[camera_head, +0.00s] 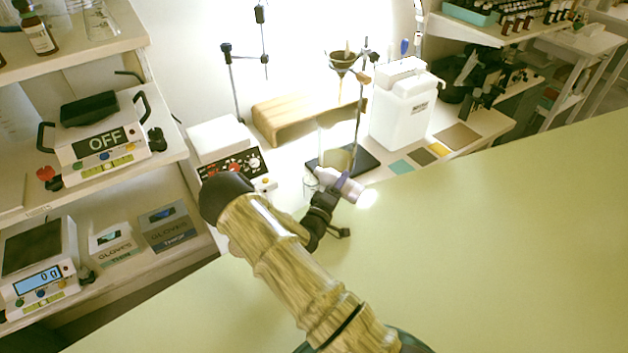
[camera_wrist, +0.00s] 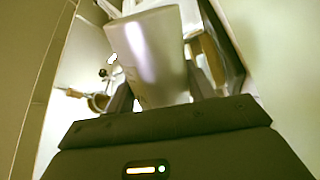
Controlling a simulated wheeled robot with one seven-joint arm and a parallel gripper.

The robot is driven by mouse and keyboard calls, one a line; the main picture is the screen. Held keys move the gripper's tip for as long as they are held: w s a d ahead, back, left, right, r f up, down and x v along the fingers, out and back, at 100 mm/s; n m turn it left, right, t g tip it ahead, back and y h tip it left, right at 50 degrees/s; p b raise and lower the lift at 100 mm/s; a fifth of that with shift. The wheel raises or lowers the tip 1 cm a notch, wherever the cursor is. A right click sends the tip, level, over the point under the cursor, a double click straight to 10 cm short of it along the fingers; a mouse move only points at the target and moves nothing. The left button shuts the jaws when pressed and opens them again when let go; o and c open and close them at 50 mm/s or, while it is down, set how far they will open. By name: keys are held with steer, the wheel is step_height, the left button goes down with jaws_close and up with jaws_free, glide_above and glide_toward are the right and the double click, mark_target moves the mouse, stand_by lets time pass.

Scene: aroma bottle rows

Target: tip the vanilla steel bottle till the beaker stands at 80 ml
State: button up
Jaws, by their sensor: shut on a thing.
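My gripper (camera_head: 330,192) is shut on a silvery steel bottle (camera_head: 352,188), held steeply tilted, close to lying on its side, over the far edge of the green surface. In the wrist view the bottle (camera_wrist: 155,55) fills the space between the two fingers of my gripper (camera_wrist: 160,90). Its label cannot be read. A clear glass vessel (camera_head: 310,187), probably the beaker, shows faintly at the bottle's left end, partly hidden by my gripper. Its marks and liquid level cannot be made out, nor whether anything is flowing.
A stand with a dark base (camera_head: 372,160) and funnel (camera_head: 342,60) rises just behind the bottle. A hotplate-like device (camera_head: 232,160) stands left and a white canister (camera_head: 403,105) right. Shelves with scales (camera_head: 100,145) are at far left. The green surface (camera_head: 500,240) is clear at right.

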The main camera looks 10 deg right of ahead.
steer(key=shift+w+a+r+n, duration=0.1)
steer(key=shift+r+n, duration=0.6)
steer(key=shift+n, duration=0.3)
stand_by(3.8)
stand_by(0.4)
steer(key=shift+f+m+b, duration=0.65)
steer(key=shift+m, duration=0.05)
steer(key=shift+d+f+m+b, duration=0.2)
steer(key=shift+f+m+b, duration=0.3)
steer(key=shift+m, duration=0.4)
steer(key=shift+s+r, duration=0.1)
steer(key=shift+s, duration=0.1)
steer(key=m, duration=0.1)
steer(key=m+b, duration=0.1)
steer(key=m, duration=0.1)
steer(key=m+g+b, duration=0.1)
steer(key=shift+w+a+r+h, duration=0.15)
steer(key=shift+w+a+h, duration=0.15)
steer(key=shift+w+a, duration=0.1)
steer(key=shift+w+a+r+m+b, duration=0.1)
steer(key=shift+r+m+b, duration=0.05)
steer(key=shift+m, duration=0.45)
steer(key=shift+w+a+r+m+b, duration=0.1)
steer(key=shift+m+b, duration=0.05)
steer(key=shift+m, duration=0.45)
